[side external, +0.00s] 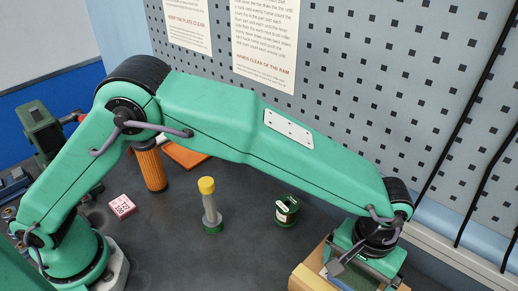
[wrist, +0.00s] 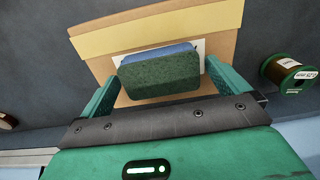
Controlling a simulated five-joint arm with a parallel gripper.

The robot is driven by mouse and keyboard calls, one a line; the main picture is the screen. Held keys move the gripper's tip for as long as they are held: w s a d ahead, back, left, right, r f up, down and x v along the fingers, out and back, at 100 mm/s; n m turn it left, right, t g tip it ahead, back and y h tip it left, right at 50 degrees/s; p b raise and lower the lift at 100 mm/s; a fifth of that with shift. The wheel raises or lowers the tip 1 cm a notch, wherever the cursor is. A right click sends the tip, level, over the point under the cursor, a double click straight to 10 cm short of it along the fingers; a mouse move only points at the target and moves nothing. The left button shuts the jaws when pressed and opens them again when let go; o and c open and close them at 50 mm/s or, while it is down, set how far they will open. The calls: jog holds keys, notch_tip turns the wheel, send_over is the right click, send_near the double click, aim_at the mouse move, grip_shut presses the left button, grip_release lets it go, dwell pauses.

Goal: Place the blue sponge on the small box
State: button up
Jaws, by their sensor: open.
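The blue sponge (wrist: 160,76) is between the fingers of my gripper (wrist: 164,72) in the wrist view. Its dark green scouring face is toward the camera, and a blue strip shows along its far edge. My gripper is open, with a finger on each side of the sponge. The small cardboard box (wrist: 98,44) is under the sponge, with pale yellow tape and a white label partly covered by it. The sponge appears to lie on the box top; the contact underneath is hidden. In the side view the box (side external: 309,280) is at the bottom, largely behind my gripper.
A green spool (side external: 287,211) stands left of my gripper in the side view. A yellow-capped post (side external: 209,206), a pink block (side external: 122,206) and an orange ribbed cylinder (side external: 151,169) stand farther left. A perforated panel (side external: 370,90) rises behind the bench.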

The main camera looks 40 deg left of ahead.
aim_at(354, 273)
notch_tip(354, 273, up, 11)
jog(key=shift+r, duration=0.2)
dwell(0.4)
dwell(0.4)
jog(key=w+a+r+t+h, duration=0.1)
jog(key=a+r, duration=0.4)
jog(key=a, duration=0.7)
jog(key=a+r+t, duration=0.1)
jog(key=a+r, duration=0.4)
jog(key=a, duration=0.8)
jog(key=s+a+f+t, duration=0.1)
jog(key=s+a+f, duration=0.1)
jog(key=s+a, duration=0.4)
jog(key=s+a+f+t+y, duration=0.1)
jog(key=s+a+f+t, duration=0.1)
jog(key=s+a, duration=0.5)
jog(key=a, duration=0.5)
jog(key=shift+s+t, duration=0.2)
jog(key=shift+t, duration=0.1)
